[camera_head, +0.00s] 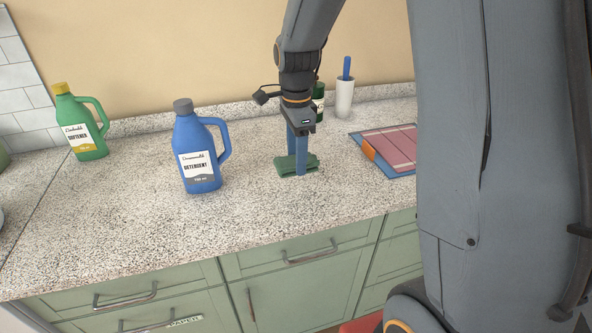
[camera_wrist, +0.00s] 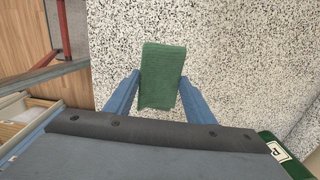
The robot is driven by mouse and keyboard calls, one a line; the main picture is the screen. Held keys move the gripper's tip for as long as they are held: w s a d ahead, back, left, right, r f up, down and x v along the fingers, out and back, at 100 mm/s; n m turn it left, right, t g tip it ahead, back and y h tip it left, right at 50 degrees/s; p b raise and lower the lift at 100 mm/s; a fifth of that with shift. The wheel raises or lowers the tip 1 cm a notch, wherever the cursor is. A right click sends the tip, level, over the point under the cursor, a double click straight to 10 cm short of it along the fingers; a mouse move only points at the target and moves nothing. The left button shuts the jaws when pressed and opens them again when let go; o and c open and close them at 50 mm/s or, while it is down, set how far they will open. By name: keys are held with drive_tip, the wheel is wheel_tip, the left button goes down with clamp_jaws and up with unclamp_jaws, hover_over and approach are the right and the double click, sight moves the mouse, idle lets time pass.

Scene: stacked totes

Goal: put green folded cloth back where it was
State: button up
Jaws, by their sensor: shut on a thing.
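The green folded cloth (camera_head: 284,167) is at the speckled countertop, right of the blue detergent bottle in the head view. My gripper (camera_head: 298,170) points straight down with its blue fingers around the cloth. In the wrist view the cloth (camera_wrist: 161,80) lies between the two blue fingertips (camera_wrist: 161,85), and its far end sticks out past them. The gripper is shut on the cloth. The cloth is at or just above the counter surface; I cannot tell whether it touches.
A blue detergent bottle (camera_head: 199,150) and a green softener bottle (camera_head: 80,125) stand to the left. A white cup (camera_head: 344,100) with a blue handle stands behind. A red-pink board on a blue mat (camera_head: 390,148) lies right. The counter front (camera_head: 190,240) is clear.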

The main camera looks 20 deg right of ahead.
drive_tip(key=shift+f+p, duration=0.5)
drive_tip(key=shift+f, duration=2.05)
drive_tip(key=shift+f, duration=0.15)
drive_tip(key=o, duration=1)
wheel_tip(320, 180, up, 11)
drive_tip(key=b, duration=0.2)
drive_tip(key=shift+b, duration=0.3)
drive_tip(key=shift+s+r, duration=0.1)
drive_tip(key=shift+r, duration=0.4)
drive_tip(key=s+f+n, duration=0.3)
drive_tip(key=s+n, duration=0.2)
drive_tip(key=n, duration=0.1)
drive_tip(key=s+f+n, duration=0.3)
drive_tip(key=s+n, duration=0.3)
drive_tip(key=s+f+n+t, duration=0.1)
drive_tip(key=s+f+n, duration=0.3)
drive_tip(key=s+n, duration=0.2)
